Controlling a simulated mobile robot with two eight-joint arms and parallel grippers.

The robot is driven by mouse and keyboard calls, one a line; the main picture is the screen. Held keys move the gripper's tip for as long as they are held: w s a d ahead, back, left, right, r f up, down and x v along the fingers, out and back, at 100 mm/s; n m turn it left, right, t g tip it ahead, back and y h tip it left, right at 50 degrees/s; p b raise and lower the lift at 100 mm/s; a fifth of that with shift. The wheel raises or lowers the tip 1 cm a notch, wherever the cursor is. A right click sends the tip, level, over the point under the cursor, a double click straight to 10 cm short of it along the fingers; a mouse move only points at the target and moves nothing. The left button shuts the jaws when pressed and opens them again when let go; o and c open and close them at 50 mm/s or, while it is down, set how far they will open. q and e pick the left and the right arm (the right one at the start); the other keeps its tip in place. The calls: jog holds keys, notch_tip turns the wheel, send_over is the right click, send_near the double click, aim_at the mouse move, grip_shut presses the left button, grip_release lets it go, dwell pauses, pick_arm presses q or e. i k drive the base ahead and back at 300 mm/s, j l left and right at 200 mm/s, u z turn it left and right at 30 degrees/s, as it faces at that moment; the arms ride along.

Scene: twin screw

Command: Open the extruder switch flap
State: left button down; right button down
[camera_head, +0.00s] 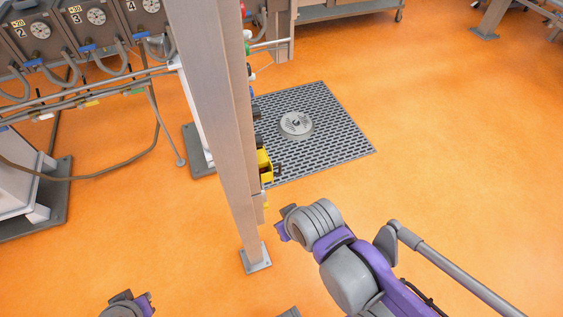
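A small yellow box (264,167) with dark parts sits on the right side of the grey upright post. It looks like the extruder switch, but it is seen edge-on, so I cannot tell whether its flap is open or shut. My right arm comes in from the lower right. Its gripper end (284,224) is below and right of the yellow box, apart from it in the picture. Its fingers are not clear. My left arm's end (128,304) shows only partly at the bottom edge, far left of the post's foot. Its fingers are not clear either.
The grey post (215,110) stands in the middle and hides what is behind it. Numbered machine units (95,25) with hoses and pipes fill the upper left. A round grey disc (296,124) lies on a floor grating (340,140).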

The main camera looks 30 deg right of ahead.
aim_at(269, 175)
jog(key=k+l, duration=0.1)
jog(key=l, duration=0.25)
jog(key=l+u, duration=0.1)
jog(key=l, duration=0.3)
jog(key=k+l, duration=0.15)
jog(key=l, duration=0.2)
jog(key=l+u, duration=0.2)
jog(key=l, duration=0.55)
jog(key=i+l+u, duration=0.4)
jog(key=i+l, duration=0.2)
jog(key=k+j+u, duration=0.15)
jog(key=j, duration=0.25)
